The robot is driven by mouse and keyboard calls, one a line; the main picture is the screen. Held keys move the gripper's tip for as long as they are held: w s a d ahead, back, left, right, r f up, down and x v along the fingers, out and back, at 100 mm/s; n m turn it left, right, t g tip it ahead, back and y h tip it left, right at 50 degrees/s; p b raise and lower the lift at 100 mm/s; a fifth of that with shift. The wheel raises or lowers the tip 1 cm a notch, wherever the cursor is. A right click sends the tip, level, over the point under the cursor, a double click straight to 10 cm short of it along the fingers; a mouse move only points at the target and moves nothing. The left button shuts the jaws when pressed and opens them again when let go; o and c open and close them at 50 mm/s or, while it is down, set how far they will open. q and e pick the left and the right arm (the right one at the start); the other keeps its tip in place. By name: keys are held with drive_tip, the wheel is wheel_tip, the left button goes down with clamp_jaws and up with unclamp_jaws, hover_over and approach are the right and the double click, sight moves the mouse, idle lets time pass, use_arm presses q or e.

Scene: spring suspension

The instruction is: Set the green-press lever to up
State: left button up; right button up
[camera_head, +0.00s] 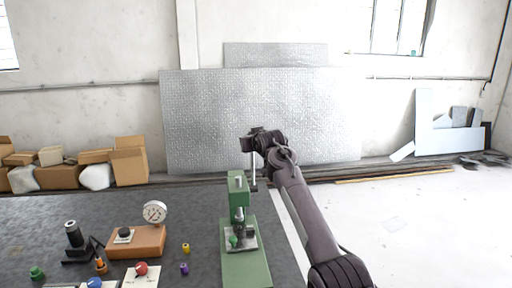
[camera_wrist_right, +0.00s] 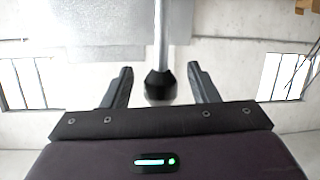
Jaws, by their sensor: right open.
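The green press (camera_head: 238,196) stands on the dark table, with its green base (camera_head: 246,268) toward the front edge. Its lever (camera_head: 253,176) is a thin metal rod that rises beside the press head, close to vertical. The lever's upper end is hidden by my right gripper (camera_head: 252,142) in the head view. In the right wrist view the rod (camera_wrist_right: 162,35) ends in a black knob (camera_wrist_right: 160,85). The knob lies between the two open fingers of my right gripper (camera_wrist_right: 159,82), with a gap on each side. My left gripper is not in view.
A gauge (camera_head: 154,212) on an orange-brown block (camera_head: 138,242) stands left of the press. Small yellow (camera_head: 186,248) and purple (camera_head: 184,269) parts lie between them. A red knob (camera_head: 141,268) and a blue knob (camera_head: 95,283) are at the front. Cardboard boxes (camera_head: 129,161) are behind the table.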

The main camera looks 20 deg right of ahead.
drive_tip(key=shift+b+v, duration=0.7)
drive_tip(key=shift+v, duration=1.1)
drive_tip(key=shift+f, duration=0.15)
